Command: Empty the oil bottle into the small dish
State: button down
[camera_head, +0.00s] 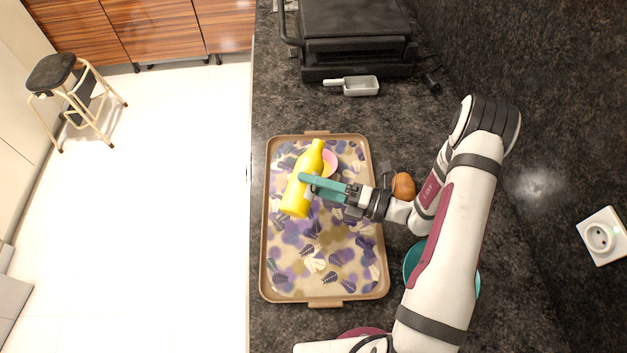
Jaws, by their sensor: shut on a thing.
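The yellow oil bottle (297,193) is in my gripper (311,184), whose teal fingers are shut on its middle. The bottle leans in the picture, its neck toward the top right and its base toward the lower left. It is over the upper part of the tray; its height above the tray is hard to tell. The small dish (330,163), pink inside, is on the tray just right of the bottle's neck. The bottle hides part of the dish's left side. I cannot see any oil flowing.
The tan tray (265,240) with a leaf pattern lies on the dark counter (290,112). A brown egg-like object (403,186) and a teal bowl (412,262) are right of it. A white scoop (360,86) and a black grill (355,40) are at the top. The tray's lower half is clear.

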dwell(0.3)
jog(key=shift+f+m, duration=0.25)
jog(key=shift+m, duration=0.45)
